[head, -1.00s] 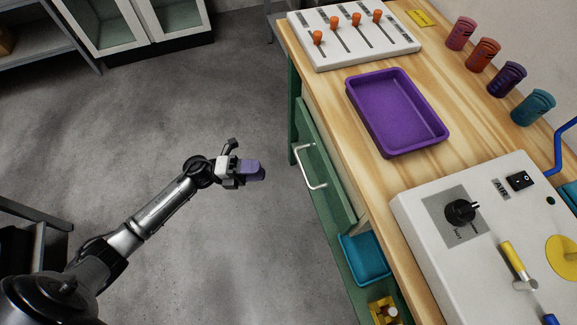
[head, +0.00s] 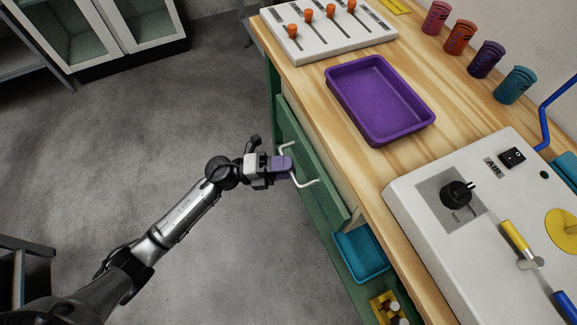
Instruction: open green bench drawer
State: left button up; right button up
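The green bench drawer (head: 312,167) is in the side of the wooden-topped bench, in the middle of the head view. Its pale bar handle (head: 305,184) faces left toward the aisle. My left gripper (head: 285,167) is at the handle, with its purple fingertips overlapping the middle of the bar. The fingers hide that part of the handle, and I cannot tell whether they are closed around it. I cannot tell whether the drawer front stands slightly out from the bench. My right gripper is not in view.
On the bench top (head: 300,75) are a purple tray (head: 380,98), a slider panel (head: 330,30), several cups and a white control box (head: 420,190). A teal bin (head: 360,252) sits on the lower shelf. The grey floor left of the drawer is clear.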

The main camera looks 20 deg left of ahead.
pick_arm(q)
jog(key=shift+w+d+r, duration=0.1)
jog(key=shift+w+d, duration=0.05)
jog(key=shift+d, duration=0.25)
jog(key=shift+c, duration=0.4)
grip_shut()
